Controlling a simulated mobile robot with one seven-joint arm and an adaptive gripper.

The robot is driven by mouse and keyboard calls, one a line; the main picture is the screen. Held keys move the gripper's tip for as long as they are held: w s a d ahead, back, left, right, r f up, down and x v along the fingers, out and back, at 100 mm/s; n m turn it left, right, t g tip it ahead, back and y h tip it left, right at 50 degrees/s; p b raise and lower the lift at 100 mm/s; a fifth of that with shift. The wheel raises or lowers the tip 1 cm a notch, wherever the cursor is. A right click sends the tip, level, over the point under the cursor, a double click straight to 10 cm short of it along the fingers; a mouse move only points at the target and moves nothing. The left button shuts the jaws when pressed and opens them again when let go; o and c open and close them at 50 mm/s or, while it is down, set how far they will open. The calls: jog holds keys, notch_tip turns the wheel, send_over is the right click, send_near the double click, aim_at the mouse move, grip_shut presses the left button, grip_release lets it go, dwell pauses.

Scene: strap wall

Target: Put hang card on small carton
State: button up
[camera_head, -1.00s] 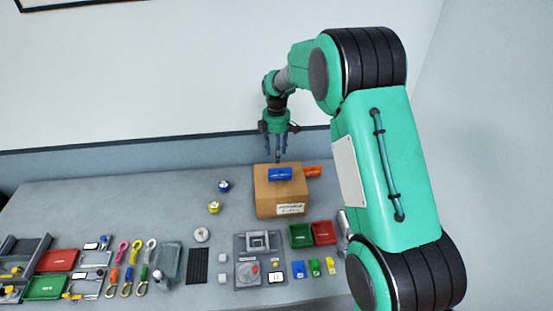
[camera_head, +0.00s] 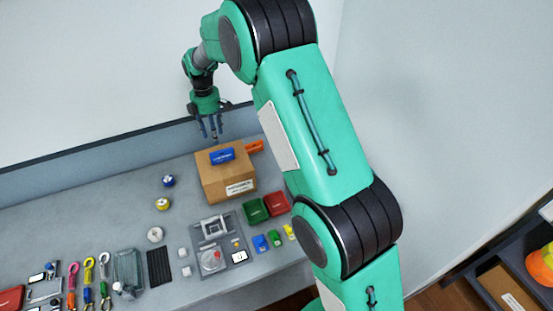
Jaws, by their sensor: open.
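A brown carton (camera_head: 228,183) with a white label on its front stands near the back of the grey table; I take it for the small carton. A blue piece with pale lettering (camera_head: 222,154) appears to rest on its top. I cannot tell for sure that this is the hang card. My gripper (camera_head: 211,137) is open, fingers pointing down, just above and behind the carton's back edge in the picture. It looks apart from the blue piece, with nothing clearly held.
An orange piece (camera_head: 254,146) shows at the carton's back right. Green (camera_head: 255,211) and red (camera_head: 276,204) trays, a grey fixture (camera_head: 217,241) and several small coloured items lie in front. Blue (camera_head: 168,181) and yellow (camera_head: 162,203) knobs stand left. A wall closes the back.

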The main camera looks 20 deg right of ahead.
jog(key=s+d+r+m+t, duration=0.1)
jog(key=s+d+r+m, duration=0.25)
jog(key=s+r, duration=0.8)
jog(key=s+d+r+m+t, duration=0.25)
jog(key=s+r+m, duration=0.25)
jog(key=s+r, duration=0.6)
jog(key=s+d+m, duration=0.1)
jog(key=s+m, duration=0.2)
jog(key=s, duration=0.6)
jog(key=s+d+r+m+t, duration=0.1)
jog(key=s+d+m, duration=0.1)
jog(key=s, duration=0.7)
jog(key=s+d+r+m+t, duration=0.1)
jog(key=s+m, duration=0.3)
jog(key=s, duration=0.5)
jog(key=shift+s+d+r, duration=0.2)
jog(key=shift+s+d, duration=0.05)
jog(key=shift+d, duration=0.2)
jog(key=shift+f+m, duration=0.1)
jog(key=shift+m, duration=0.15)
notch_tip(320, 180, down, 10)
jog(key=b, duration=1)
